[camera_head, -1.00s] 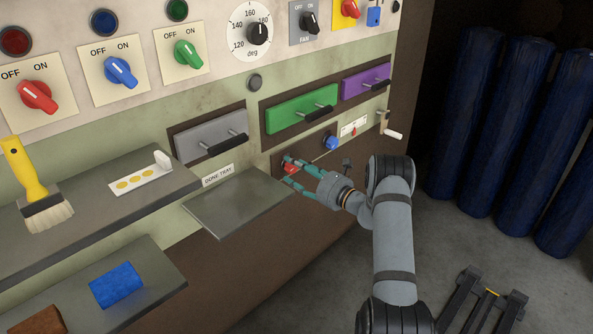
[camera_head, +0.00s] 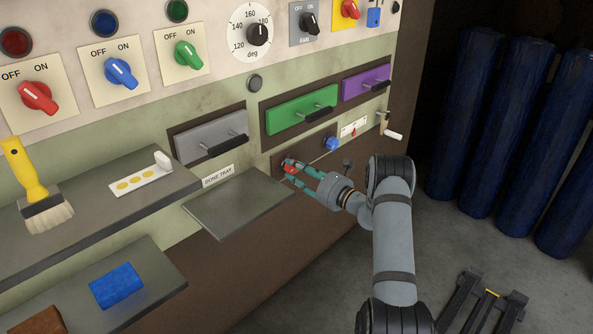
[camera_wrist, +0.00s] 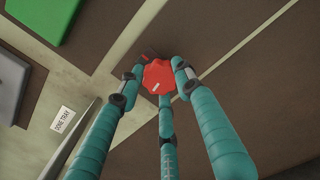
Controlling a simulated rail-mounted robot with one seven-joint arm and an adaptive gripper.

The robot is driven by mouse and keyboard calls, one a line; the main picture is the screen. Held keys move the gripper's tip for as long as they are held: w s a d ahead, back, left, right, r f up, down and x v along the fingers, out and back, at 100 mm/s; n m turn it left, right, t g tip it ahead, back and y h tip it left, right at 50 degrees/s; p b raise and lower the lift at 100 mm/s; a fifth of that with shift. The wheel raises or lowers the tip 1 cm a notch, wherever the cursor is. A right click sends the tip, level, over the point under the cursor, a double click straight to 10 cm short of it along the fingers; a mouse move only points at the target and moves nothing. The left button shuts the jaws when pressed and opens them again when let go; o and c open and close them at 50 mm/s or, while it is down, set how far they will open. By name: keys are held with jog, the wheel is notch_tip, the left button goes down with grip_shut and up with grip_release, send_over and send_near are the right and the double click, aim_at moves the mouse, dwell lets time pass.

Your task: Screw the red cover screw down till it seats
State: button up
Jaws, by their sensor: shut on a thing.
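The red cover screw (camera_wrist: 158,77) is a lobed red knob with a pale mark on its face. It sits at the brown lower panel of the machine, right of the done tray. My gripper (camera_head: 291,172) has teal fingers shut around the screw's rim in the head view. In the wrist view the fingers of my gripper (camera_wrist: 158,85) close around the screw from several sides. The red screw (camera_head: 290,169) is partly hidden by the fingers in the head view. How deep its thread sits cannot be seen.
The done tray (camera_head: 238,208) juts out just left of my gripper. A blue knob (camera_head: 331,144) and a crank handle (camera_head: 391,132) lie to the upper right. Green (camera_head: 300,108) and grey (camera_head: 211,138) drawers with handles are above.

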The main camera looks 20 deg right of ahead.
jog(key=m+p, duration=0.4)
jog(key=m, duration=0.1)
jog(key=shift+m, duration=0.4)
jog(key=m+p, duration=0.1)
jog(key=m, duration=0.1)
jog(key=m+p, duration=0.1)
jog(key=m, duration=0.2)
jog(key=shift+a+f+m, duration=0.15)
jog(key=shift+f+m, duration=0.05)
jog(key=shift+m, duration=0.1)
dwell(0.4)
jog(key=o, duration=1.2)
jog(key=shift+c, duration=0.2)
jog(key=shift+r, duration=0.15)
